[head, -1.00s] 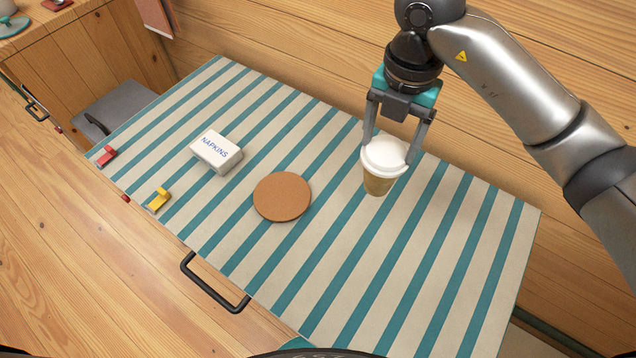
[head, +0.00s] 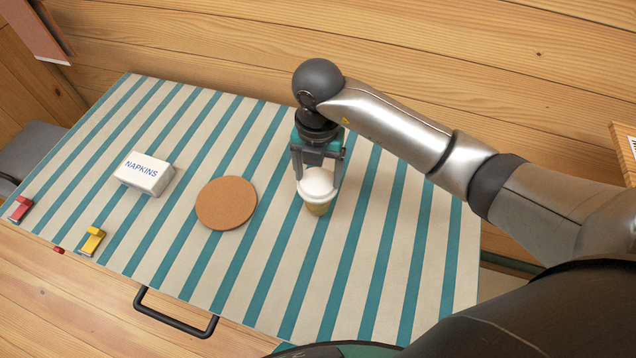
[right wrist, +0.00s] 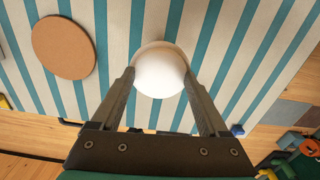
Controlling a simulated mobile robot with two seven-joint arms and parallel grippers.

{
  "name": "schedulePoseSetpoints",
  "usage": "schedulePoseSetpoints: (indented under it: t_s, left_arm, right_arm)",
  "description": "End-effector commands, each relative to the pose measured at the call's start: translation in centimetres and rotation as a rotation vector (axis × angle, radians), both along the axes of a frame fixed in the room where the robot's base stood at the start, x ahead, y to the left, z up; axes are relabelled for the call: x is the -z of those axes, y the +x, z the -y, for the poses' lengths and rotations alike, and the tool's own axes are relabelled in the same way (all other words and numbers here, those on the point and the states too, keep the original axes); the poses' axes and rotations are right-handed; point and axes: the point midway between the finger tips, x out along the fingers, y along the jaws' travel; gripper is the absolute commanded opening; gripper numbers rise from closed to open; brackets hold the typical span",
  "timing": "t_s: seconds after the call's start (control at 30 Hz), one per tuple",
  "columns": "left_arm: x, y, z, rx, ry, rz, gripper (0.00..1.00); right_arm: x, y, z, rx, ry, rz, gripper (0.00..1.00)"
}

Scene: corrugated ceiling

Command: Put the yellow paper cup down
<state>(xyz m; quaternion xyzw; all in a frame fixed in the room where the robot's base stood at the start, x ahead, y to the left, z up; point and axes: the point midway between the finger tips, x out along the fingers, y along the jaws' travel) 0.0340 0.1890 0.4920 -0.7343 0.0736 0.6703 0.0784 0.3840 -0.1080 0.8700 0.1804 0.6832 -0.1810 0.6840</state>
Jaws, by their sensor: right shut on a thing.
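The yellow paper cup (head: 318,208) has a white lid (head: 317,184) and a tan-yellow body. It is upright at the striped table, right of the cork mat. My right gripper (head: 318,180) is shut on it from above, one finger on each side. In the right wrist view the white lid (right wrist: 160,72) sits between the fingertips (right wrist: 160,84). I cannot tell whether the cup's base touches the cloth. My left gripper is not in view.
A round cork mat (head: 226,203) lies left of the cup. A napkins box (head: 145,174), a yellow clip (head: 92,241) and a red clip (head: 20,209) are further left. The striped cloth (head: 400,235) is clear right of the cup. A wooden wall stands behind.

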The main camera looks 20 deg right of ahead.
Motion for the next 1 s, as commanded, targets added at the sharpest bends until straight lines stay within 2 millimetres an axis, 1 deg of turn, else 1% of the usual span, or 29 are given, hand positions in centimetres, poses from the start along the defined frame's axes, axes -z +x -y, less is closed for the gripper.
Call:
schedulePoseSetpoints:
  t_s: [0.1, 0.23, 0.6, 0.63, 0.8, 0.83, 1.0]
  left_arm:
    - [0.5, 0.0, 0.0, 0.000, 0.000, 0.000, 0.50]
    - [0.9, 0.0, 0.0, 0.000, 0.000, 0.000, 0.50]
    - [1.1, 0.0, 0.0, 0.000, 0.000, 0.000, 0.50]
    - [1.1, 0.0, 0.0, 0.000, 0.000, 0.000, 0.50]
    - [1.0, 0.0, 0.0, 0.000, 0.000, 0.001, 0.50]
    - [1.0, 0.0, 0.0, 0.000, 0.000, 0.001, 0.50]
    - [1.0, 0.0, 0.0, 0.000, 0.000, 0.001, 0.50]
  right_arm:
    - [1.9, -0.2, 0.0, 0.001, -0.001, -0.005, 0.01]
    - [3.7, -0.1, 0.0, 0.000, -0.001, -0.004, 0.01]
    - [4.1, -0.1, 0.0, 0.000, 0.000, -0.001, 0.01]
    - [4.1, -0.1, 0.0, 0.000, 0.000, -0.001, 0.79]
    - [4.0, -0.1, 0.0, 0.000, 0.000, -0.001, 0.98]
    - [4.0, -0.1, 0.0, 0.000, 0.000, -0.001, 1.00]
    - [4.0, -0.1, 0.0, 0.000, 0.000, -0.001, 1.00]
